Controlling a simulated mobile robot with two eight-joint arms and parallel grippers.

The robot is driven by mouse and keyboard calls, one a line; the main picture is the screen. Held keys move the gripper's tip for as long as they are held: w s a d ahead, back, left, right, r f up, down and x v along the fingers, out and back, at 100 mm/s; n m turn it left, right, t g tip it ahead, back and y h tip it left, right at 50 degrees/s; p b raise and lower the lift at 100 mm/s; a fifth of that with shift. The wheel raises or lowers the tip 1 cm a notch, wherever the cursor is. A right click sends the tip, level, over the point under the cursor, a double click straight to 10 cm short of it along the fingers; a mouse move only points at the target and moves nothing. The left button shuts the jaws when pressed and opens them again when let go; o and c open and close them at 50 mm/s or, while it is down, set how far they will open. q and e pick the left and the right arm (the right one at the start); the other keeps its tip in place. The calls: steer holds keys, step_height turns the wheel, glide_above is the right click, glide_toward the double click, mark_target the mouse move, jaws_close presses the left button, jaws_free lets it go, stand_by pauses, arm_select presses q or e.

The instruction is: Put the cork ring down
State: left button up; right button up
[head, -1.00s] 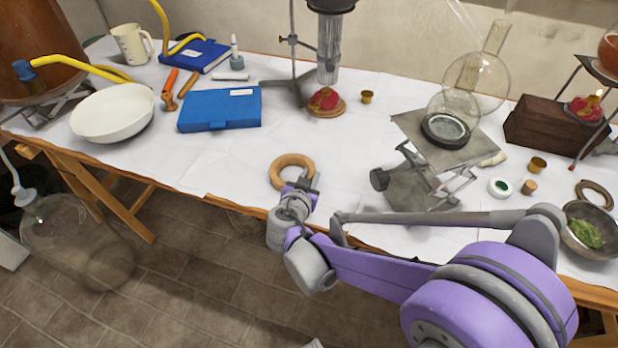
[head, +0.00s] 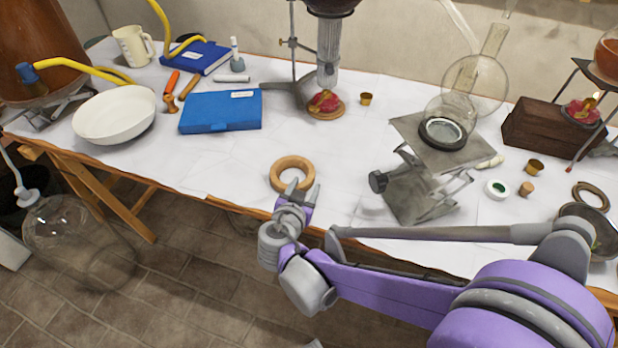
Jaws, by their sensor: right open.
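The cork ring (head: 274,176) is a tan ring lying flat on the white-covered table (head: 235,165), near its front edge. My right gripper (head: 302,187) is just in front of the ring, at its lower right side. Its fingers are apart and hold nothing; one fingertip overlaps the ring's near edge in the picture, and I cannot tell whether they touch. My left gripper does not show. A second, darker ring (head: 590,194) lies at the right of the table.
A blue case (head: 220,112) and a white bowl (head: 114,113) are at the left. A lab jack with a flask (head: 455,110) stands right of the ring. The table between ring and burner is clear.

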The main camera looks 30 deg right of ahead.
steer(key=p+v, duration=0.1)
steer(key=v, duration=0.6)
steer(key=s+d+f+n+g+y, duration=0.2)
steer(key=s+f+n+g+y, duration=0.25)
steer(key=s, duration=0.45)
steer(key=s+a+f+n+y, duration=0.2)
steer(key=s+a+n+y, duration=0.3)
steer(key=s+n, duration=0.1)
steer(key=shift+s+a, duration=0.15)
steer(key=shift+a, duration=0.2)
